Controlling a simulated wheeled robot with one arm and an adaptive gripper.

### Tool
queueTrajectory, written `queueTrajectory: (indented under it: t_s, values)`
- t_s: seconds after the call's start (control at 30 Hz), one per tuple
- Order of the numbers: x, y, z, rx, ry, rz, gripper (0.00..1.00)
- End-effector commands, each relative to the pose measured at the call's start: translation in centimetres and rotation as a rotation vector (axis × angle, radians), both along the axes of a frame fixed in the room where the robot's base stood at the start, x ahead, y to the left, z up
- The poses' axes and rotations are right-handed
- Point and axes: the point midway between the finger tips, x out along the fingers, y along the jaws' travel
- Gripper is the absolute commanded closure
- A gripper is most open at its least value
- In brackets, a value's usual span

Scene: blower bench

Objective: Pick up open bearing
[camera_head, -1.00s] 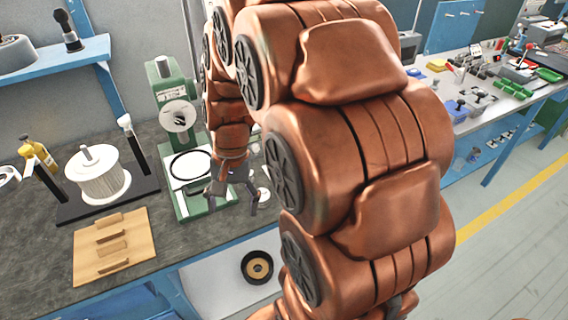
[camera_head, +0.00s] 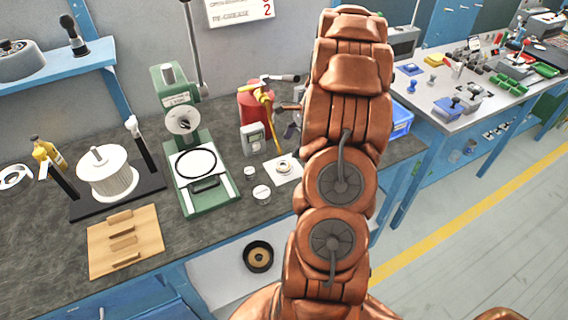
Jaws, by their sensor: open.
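A small ring that looks like the open bearing (camera_head: 283,167) lies on a white square sheet (camera_head: 291,176) on the dark bench, just left of my arm. My gripper (camera_head: 289,127) shows as dark fingers at the left edge of the arm, above and behind the sheet in the picture. It is open and apart from the ring, and I see nothing between its fingers. Part of the gripper is hidden by the arm.
A green press (camera_head: 190,150), two small white pots (camera_head: 261,193), a grey meter (camera_head: 253,139) and a red canister (camera_head: 252,104) stand left of the sheet. A blue bin (camera_head: 401,120) is behind my arm. A black ring (camera_head: 258,257) lies on the lower shelf.

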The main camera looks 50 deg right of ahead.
Motion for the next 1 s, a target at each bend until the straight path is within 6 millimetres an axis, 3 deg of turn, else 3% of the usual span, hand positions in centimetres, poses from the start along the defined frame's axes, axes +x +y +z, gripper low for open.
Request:
queueTrajectory:
  t_s: [0.57, 1.0]
  values:
    - [0.4, 0.5, -3.5, 0.009, 0.004, -0.025, 0.21]
    - [1.2, 1.4, -7.6, 0.006, 0.002, -0.024, 0.21]
